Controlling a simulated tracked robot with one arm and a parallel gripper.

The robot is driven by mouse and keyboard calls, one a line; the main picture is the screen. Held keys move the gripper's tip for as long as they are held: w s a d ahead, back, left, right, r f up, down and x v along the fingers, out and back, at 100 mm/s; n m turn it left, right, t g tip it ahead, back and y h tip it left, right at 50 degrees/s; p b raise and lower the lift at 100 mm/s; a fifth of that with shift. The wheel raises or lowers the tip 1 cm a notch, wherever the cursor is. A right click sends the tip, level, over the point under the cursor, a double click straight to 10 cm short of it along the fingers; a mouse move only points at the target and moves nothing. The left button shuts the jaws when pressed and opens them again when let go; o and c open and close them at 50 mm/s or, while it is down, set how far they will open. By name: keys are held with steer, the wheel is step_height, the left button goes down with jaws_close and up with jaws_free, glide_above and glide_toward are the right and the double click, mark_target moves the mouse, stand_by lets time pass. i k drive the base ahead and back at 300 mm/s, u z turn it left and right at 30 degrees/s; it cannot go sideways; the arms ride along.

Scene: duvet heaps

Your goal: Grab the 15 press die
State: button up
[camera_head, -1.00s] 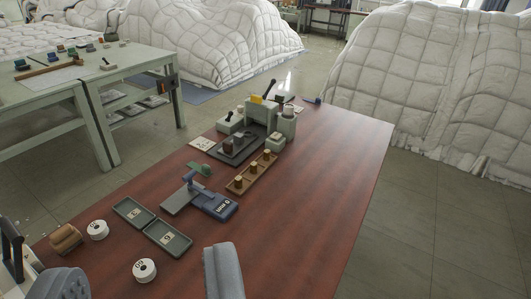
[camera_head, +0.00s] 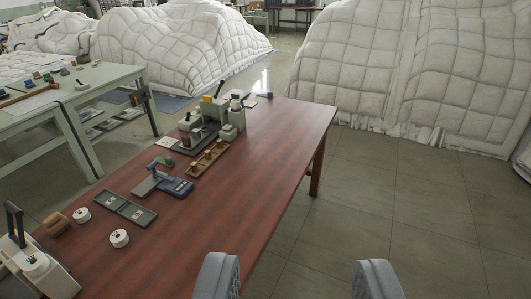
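I cannot read the number 15 on anything in view. A wooden rack (camera_head: 207,158) on the red-brown table (camera_head: 255,175) holds a row of small brass-coloured cylinders, which may be press dies. A grey-green press (camera_head: 212,110) with a black lever stands behind the rack, with small dark cylinders (camera_head: 196,135) on a dark plate in front of it. My gripper (camera_head: 297,265) is open and empty at the bottom of the view, its grey fingers wide apart. It appears right of the table's near part, well away from the rack and press.
White quilted heaps (camera_head: 410,70) lie behind; the floor (camera_head: 370,210) at right is clear.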

mark_target(219, 142)
steer(key=z, duration=0.6)
steer(key=k, duration=0.8)
steer(key=z, duration=0.65)
steer(key=i, duration=2.2)
steer(key=u, duration=0.3)
steer(key=i, duration=1.35)
steer(key=u, duration=0.8)
steer(key=i, duration=1.15)
steer(key=u, duration=1.4)
steer(key=i, duration=0.95)
steer(key=u, duration=0.4)
steer(key=k, duration=0.8)
